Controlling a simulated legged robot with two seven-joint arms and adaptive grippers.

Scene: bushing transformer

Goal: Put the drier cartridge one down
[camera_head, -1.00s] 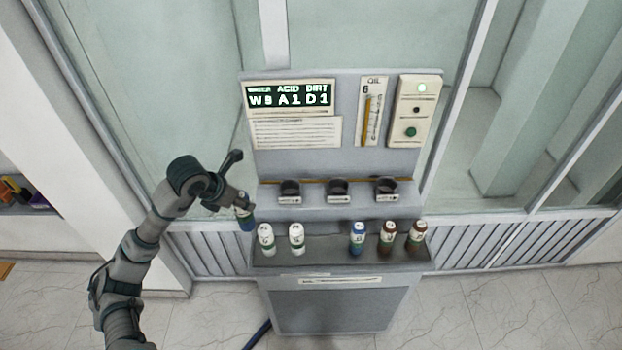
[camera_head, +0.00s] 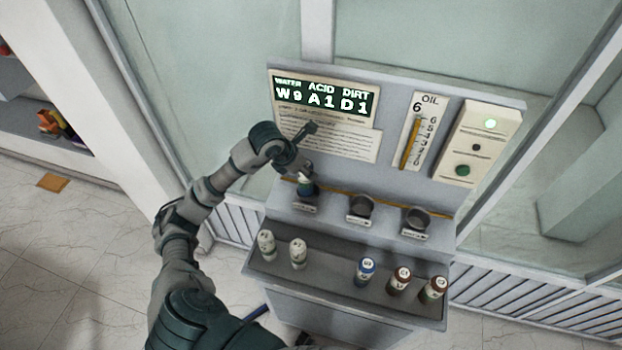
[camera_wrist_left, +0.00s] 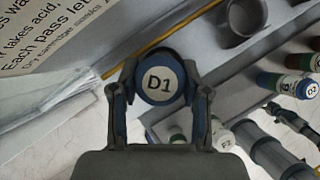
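The drier cartridge D1, with a white cap and a blue ring, shows end-on in the left wrist view (camera_wrist_left: 158,80). My left gripper (camera_wrist_left: 159,88) has a finger on each side of it and is shut on it. In the head view, the left gripper (camera_head: 305,168) is over the left socket of the panel shelf, with the cartridge (camera_head: 306,188) below it. The cartridge hides that socket, so I cannot tell how deep it sits. Dark jointed parts of mine at the right of the wrist view may include my right gripper; its state is unclear.
The middle socket (camera_head: 360,208) and right socket (camera_head: 418,220) look empty. The lower tray (camera_head: 325,272) holds two white cartridges (camera_head: 266,244) on the left, and a blue one (camera_head: 365,270) and two brown ones (camera_head: 399,280) on the right. The display (camera_head: 322,95) reads W9 A1 D1.

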